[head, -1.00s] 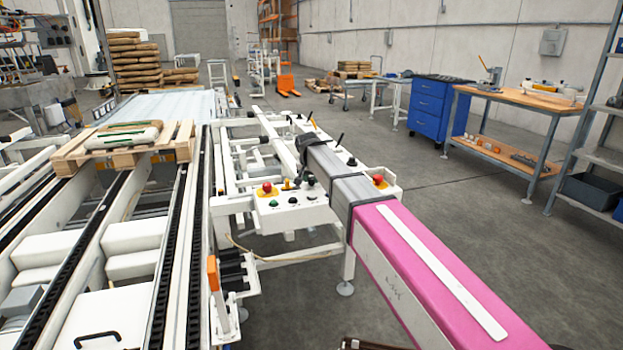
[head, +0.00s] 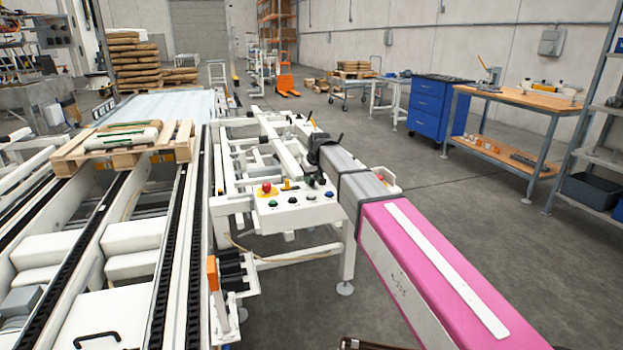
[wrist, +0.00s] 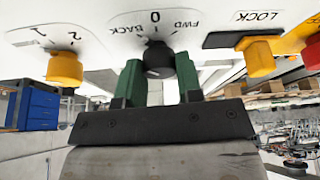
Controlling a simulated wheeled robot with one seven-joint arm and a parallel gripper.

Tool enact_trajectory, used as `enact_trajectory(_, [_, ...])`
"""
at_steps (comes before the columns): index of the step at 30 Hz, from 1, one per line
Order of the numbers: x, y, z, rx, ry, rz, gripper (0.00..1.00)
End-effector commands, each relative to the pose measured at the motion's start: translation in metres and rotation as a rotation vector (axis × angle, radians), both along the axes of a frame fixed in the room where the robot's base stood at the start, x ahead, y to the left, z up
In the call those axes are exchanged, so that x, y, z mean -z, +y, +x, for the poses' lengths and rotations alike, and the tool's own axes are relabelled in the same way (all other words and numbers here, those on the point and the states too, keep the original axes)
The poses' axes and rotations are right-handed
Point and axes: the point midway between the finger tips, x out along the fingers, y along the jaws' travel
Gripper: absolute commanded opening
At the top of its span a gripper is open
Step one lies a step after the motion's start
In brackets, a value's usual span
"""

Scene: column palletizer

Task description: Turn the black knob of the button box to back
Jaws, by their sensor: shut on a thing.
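The white button box (head: 283,214) stands at the middle of the head view, beside the conveyor. In the wrist view its panel (wrist: 105,22) appears upside down. The black knob (wrist: 157,56) sits below the "0" mark, with "BACK" to its left and "FWD" to its right. My gripper (wrist: 158,70) has its two green fingers on either side of the knob and is shut on it. The knob's exact pointer angle is hard to tell. In the head view, the finger contact is too small to make out.
A yellow knob (wrist: 65,68) is left of the black knob in the wrist view. A yellow lock switch (wrist: 260,58) and a red button (wrist: 313,54) are to the right. A pallet (head: 75,155) lies on the conveyor at left. Open floor (head: 440,210) lies at right.

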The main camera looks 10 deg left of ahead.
Motion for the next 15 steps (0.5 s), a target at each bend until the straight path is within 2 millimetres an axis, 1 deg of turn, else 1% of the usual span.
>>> enact_trajectory(6, [-0.0005, -0.0001, 0.0005, -0.078, -0.001, 0.001, 0.09])
enact_trajectory(15, [-0.0005, 0.0001, 0.0004, -0.11, -0.001, 0.0, 0.1])
